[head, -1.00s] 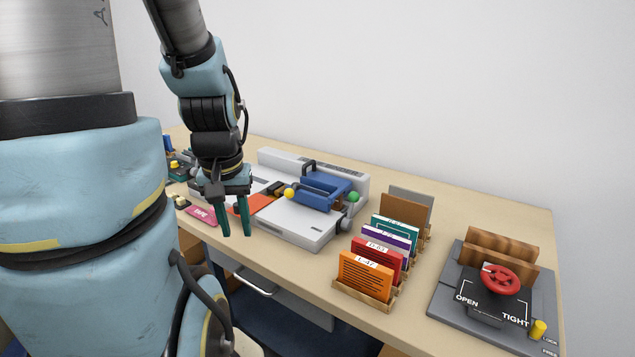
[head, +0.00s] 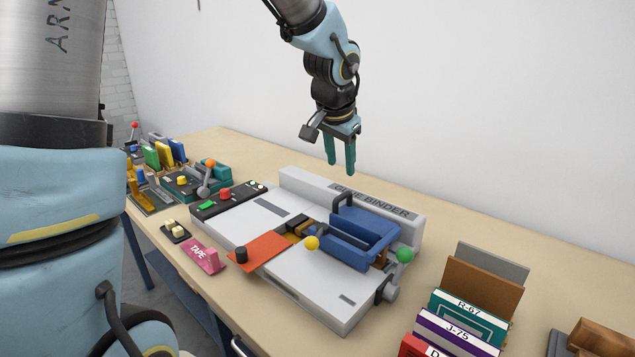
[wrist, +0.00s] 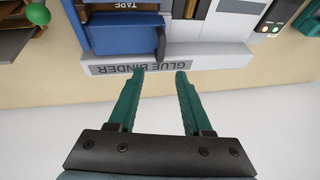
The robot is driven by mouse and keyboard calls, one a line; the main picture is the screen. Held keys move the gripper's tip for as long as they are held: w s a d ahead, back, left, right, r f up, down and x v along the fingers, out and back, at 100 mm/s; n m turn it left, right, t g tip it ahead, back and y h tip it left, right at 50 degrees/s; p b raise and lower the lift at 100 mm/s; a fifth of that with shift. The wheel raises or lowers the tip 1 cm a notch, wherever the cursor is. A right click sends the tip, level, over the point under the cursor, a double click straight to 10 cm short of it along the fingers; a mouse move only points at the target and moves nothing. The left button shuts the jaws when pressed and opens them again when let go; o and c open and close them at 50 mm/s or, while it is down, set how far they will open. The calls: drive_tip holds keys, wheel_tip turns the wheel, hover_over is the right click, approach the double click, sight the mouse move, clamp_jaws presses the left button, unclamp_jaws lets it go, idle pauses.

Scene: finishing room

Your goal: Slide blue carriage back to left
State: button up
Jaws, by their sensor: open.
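The blue carriage (head: 362,236) sits toward the right end of the grey glue binder (head: 300,290). A black handle (head: 342,199) stands at its back, and a yellow knob (head: 312,243) and a green knob (head: 404,255) are near it. My gripper (head: 341,172) is open and empty, above the back of the binder. In the wrist view my open gripper (wrist: 158,75) has its teal fingers apart over the binder's labelled rear edge. The blue carriage (wrist: 125,32) shows there at upper left, with its black handle (wrist: 161,40) just beyond the fingers. No contact shows.
An orange plate (head: 260,258) with a black knob lies across the binder's front. A pink tape block (head: 203,256) is in front at left. Booklets in a rack (head: 455,325) stand at right. A control strip (head: 228,198) is at the binder's left. Air above the binder is clear.

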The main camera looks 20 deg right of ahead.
sight(343, 194)
drive_tip(key=x, duration=1)
drive_tip(key=shift+w+d+f+p, duration=0.1)
drive_tip(key=shift+w+f+p, duration=0.15)
drive_tip(key=shift+p, duration=0.1)
clamp_jaws()
idle(1.0)
